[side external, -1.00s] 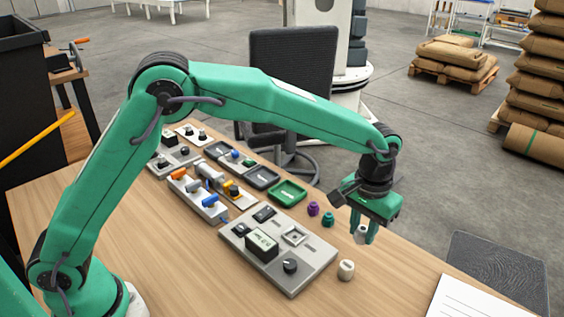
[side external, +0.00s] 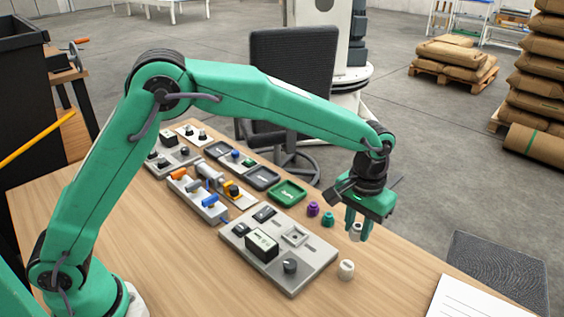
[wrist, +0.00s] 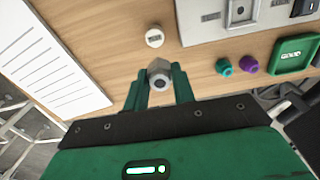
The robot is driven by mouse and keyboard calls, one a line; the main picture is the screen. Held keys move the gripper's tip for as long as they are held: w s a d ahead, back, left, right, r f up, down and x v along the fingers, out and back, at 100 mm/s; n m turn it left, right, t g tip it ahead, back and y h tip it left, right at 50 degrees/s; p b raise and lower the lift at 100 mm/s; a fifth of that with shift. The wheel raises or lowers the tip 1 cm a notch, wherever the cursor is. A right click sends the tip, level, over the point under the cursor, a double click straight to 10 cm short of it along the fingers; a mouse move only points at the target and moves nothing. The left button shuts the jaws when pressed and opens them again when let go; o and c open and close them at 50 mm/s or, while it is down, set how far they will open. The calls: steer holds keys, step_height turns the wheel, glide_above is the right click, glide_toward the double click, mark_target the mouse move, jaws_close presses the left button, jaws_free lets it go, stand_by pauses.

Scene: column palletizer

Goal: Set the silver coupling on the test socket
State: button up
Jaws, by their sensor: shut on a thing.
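My gripper (side external: 357,228) is shut on the silver coupling (side external: 356,233) and holds it above the table, right of the grey test panel (side external: 309,266). In the wrist view the silver coupling (wrist: 159,75) sits between the green fingertips, its round end with a dark centre facing the camera. The likely test socket is a square fitting (side external: 295,236) on the panel's top; it also shows at the top of the wrist view (wrist: 240,10). The coupling is apart from it.
A white coupling (side external: 345,269) stands on the table by the panel's right edge. Teal (side external: 327,219) and purple (side external: 313,208) couplings stand behind, near a green tray (side external: 288,193). A black box (side external: 261,244) and dark knob (side external: 290,266) rise from the panel. White paper (side external: 468,299) lies front right.

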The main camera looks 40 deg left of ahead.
steer(key=s+a+n, duration=0.1)
steer(key=a+n, duration=0.1)
steer(key=a, duration=0.5)
steer(key=s+a+f+n, duration=0.1)
steer(key=s+a+n, duration=0.1)
steer(key=a, duration=0.5)
steer(key=shift+a+f, duration=0.3)
steer(key=shift+f, duration=0.15)
steer(key=shift+f, duration=2.8)
steer(key=shift+f, duration=0.4)
steer(key=o, duration=0.7)
steer(key=shift+r, duration=0.1)
step_height(320, 180, up, 11)
stand_by(0.3)
